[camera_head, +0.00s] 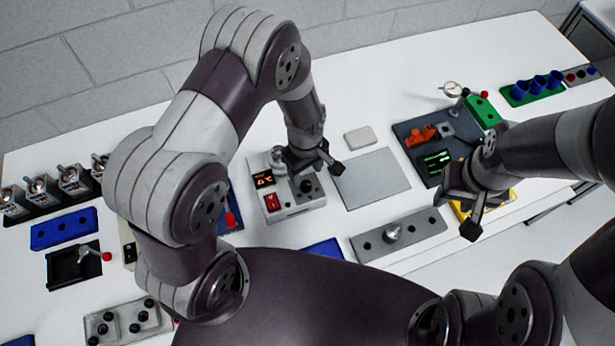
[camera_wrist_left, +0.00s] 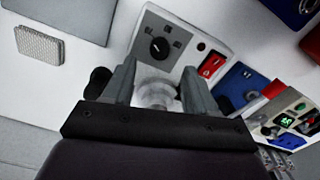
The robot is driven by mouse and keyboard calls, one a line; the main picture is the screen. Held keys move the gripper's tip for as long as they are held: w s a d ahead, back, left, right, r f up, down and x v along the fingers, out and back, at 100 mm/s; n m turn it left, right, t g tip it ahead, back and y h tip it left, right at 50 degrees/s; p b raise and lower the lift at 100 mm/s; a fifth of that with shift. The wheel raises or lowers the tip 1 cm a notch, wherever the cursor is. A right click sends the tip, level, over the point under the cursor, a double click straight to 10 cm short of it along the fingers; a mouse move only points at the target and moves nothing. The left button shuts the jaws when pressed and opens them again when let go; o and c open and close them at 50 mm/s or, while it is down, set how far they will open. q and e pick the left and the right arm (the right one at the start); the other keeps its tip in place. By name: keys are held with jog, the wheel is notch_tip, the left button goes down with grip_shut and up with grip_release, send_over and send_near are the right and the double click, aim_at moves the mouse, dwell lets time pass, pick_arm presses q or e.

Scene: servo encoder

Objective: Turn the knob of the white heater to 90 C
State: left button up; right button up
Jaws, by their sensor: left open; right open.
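The white heater (camera_head: 290,212) stands on the table near the middle of the head view. In the left wrist view the knob (camera_wrist_left: 160,47) sits on a grey dial plate, beyond my fingertips. My left gripper (camera_head: 318,163) is open above the heater, apart from the knob. In its wrist view, a round pale metallic part (camera_wrist_left: 155,93) shows between the fingers (camera_wrist_left: 157,84). My right gripper (camera_head: 472,207) is open and empty at the right.
A grey plate (camera_head: 374,180) lies right of the heater, with a small pale block (camera_head: 358,136) behind it. A grey panel (camera_head: 400,233) with a metal knob lies in front. A dark board (camera_head: 425,165) with orange parts is farther right. My left arm hides some of the table.

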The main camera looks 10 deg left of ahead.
aim_at(306, 184)
pick_arm(q)
notch_tip(306, 184, down, 5)
jog(key=shift+d+p, duration=0.1)
jog(key=shift+p, duration=0.4)
jog(key=shift+f, duration=0.6)
jog(key=shift+c, duration=0.7)
jog(key=c, duration=0.9)
